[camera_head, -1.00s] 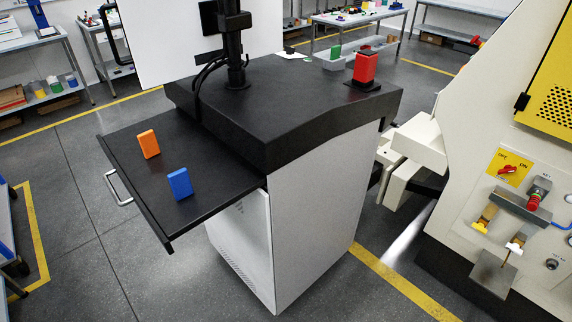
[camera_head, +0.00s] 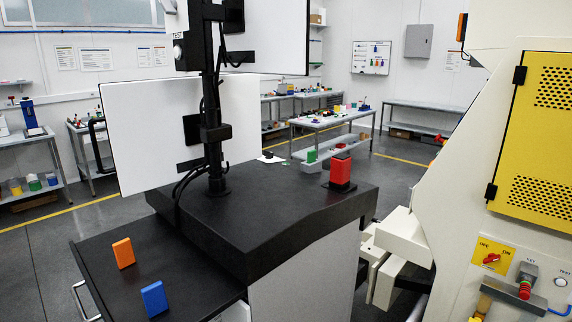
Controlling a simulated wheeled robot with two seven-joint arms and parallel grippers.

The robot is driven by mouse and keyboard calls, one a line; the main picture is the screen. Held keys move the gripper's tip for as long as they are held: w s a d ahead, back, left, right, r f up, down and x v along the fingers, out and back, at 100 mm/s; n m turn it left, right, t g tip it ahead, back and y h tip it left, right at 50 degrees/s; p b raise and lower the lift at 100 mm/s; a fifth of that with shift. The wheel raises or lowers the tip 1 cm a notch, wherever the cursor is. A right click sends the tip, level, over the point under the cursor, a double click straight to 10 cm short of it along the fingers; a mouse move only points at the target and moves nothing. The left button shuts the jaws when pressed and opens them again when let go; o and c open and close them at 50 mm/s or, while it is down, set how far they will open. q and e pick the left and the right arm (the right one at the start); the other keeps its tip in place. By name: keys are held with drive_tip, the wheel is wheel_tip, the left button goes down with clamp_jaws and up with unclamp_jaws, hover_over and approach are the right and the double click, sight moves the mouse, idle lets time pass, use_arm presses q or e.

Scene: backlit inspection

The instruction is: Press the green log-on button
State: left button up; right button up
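I cannot make out a green log-on button in the view. A black-topped console (camera_head: 290,215) stands in the middle, with a pole carrying two panels seen from behind, a lower one (camera_head: 145,140) and an upper one (camera_head: 275,38). Any screen faces are hidden. A red block (camera_head: 341,169) stands on a black base on the console top. A machine at the right carries a yellow switch plate (camera_head: 492,257) with a red knob, and a pale round button (camera_head: 561,282).
An orange block (camera_head: 123,253) and a blue block (camera_head: 154,299) stand on the pulled-out black shelf (camera_head: 85,262). A yellow perforated door (camera_head: 540,140) is on the machine. Pale boxy parts (camera_head: 405,237) jut out between console and machine. Benches (camera_head: 330,123) stand behind; open floor lies between.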

drive_tip(key=shift+a, duration=0.4)
clamp_jaws()
drive_tip(key=shift+a, duration=0.2)
drive_tip(key=shift+d, duration=0.6)
drive_tip(key=shift+a, duration=0.2)
drive_tip(key=shift+a, duration=0.4)
drive_tip(key=shift+d, duration=0.35)
